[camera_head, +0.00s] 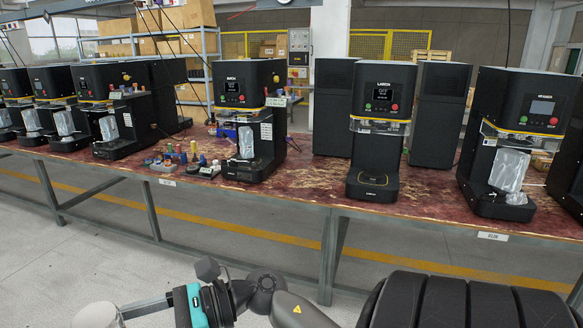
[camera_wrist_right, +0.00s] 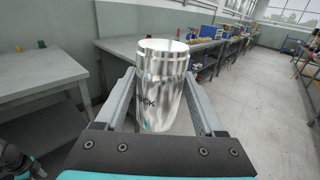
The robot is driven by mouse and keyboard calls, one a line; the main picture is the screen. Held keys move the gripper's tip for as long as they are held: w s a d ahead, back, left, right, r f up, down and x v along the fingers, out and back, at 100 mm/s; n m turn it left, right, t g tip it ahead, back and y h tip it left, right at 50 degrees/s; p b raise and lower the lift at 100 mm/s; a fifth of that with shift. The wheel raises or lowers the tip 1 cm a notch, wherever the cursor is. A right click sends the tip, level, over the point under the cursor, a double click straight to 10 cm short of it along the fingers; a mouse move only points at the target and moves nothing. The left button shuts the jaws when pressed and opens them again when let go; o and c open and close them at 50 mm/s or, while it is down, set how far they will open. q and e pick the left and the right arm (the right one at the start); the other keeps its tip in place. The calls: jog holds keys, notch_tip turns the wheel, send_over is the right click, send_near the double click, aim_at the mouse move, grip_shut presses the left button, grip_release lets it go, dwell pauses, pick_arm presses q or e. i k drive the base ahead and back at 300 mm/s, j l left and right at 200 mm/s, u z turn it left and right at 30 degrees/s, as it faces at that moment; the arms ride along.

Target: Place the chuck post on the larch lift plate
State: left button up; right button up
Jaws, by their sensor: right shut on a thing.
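The chuck post appears to be the shiny metal cylinder (camera_wrist_right: 162,85) in the right wrist view, with dark letters ending in "CK" partly hidden on its side. My right gripper (camera_wrist_right: 160,100) is shut on it, one finger on each side, and it stands roughly upright. In the head view the pale cylinder (camera_head: 95,316) shows at the bottom left, well apart from the bench. The machine labelled LARCH (camera_head: 381,85) stands right of centre on the bench. Its lift plate (camera_head: 373,180), low at the front, is bare. My left gripper's fingers are not visible.
Other seamers stand on the bench (camera_head: 300,175), including one left of LARCH (camera_head: 247,90) and one at the right (camera_head: 525,110). Dark cabinets (camera_head: 334,105) flank LARCH. Small coloured parts (camera_head: 185,160) lie left. The floor in front is clear. Tables (camera_wrist_right: 40,75) show in the wrist view.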

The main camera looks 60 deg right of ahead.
aim_at(373, 172)
jog(key=l+z, duration=0.25)
jog(key=z, duration=0.25)
jog(key=i+l+z, duration=0.2)
jog(key=z, duration=0.3)
jog(key=i+l+z, duration=0.15)
jog(key=z, duration=0.35)
jog(key=i+l+z, duration=0.35)
jog(key=i+z, duration=0.75)
jog(key=i+j, duration=0.15)
jog(key=i, duration=0.25)
jog(key=i+j, duration=0.1)
jog(key=i, duration=0.3)
jog(key=i+j, duration=0.15)
jog(key=i, duration=0.25)
jog(key=i+j, duration=0.2)
jog(key=j+z, duration=0.05)
jog(key=j, duration=0.05)
